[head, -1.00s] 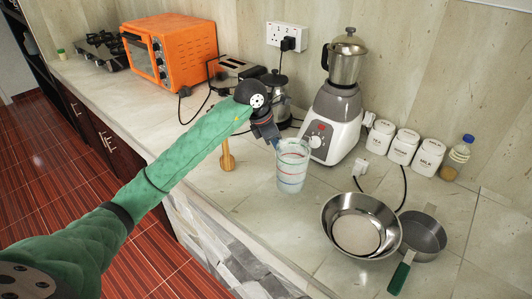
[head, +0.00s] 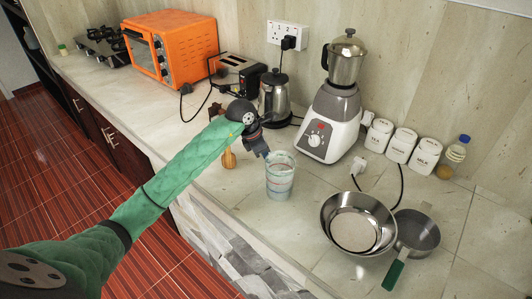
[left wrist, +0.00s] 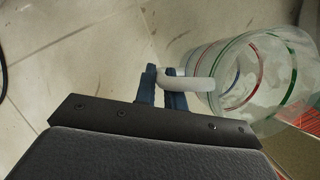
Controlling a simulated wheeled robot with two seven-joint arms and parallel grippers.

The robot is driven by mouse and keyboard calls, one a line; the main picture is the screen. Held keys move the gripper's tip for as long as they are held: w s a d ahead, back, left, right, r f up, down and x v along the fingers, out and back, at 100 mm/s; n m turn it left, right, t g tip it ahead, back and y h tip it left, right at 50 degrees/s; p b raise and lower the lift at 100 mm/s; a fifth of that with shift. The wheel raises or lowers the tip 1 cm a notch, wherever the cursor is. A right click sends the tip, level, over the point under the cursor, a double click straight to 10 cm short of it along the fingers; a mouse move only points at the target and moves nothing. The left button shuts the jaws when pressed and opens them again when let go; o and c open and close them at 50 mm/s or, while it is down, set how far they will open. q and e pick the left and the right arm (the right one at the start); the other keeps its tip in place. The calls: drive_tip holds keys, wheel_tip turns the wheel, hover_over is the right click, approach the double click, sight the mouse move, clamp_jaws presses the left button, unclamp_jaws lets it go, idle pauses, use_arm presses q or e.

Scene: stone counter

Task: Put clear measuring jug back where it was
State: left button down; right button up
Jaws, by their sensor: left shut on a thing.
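The clear measuring jug (head: 280,178) has coloured bands and appears upright at the counter's front part, left of the steel bowl. In the left wrist view the jug (left wrist: 262,78) fills the right side, and its pale handle (left wrist: 190,84) lies between my blue fingertips. My left gripper (head: 264,152) is at the jug's upper left side and is shut on the handle; it also shows in the left wrist view (left wrist: 162,84). I cannot tell whether the jug's base touches the counter. My right gripper is not in view.
A white blender (head: 332,125) stands behind the jug, with a steel kettle (head: 273,98) to its left. A wooden tool (head: 229,158) is left of the jug. A steel bowl (head: 338,214) and a green-handled pan (head: 418,230) lie to the right. Three white canisters (head: 400,146) stand at the wall.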

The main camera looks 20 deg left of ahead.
use_arm(q)
drive_tip(key=shift+f, duration=0.1)
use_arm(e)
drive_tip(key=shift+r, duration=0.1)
use_arm(q)
drive_tip(key=c, duration=1.5)
unclamp_jaws()
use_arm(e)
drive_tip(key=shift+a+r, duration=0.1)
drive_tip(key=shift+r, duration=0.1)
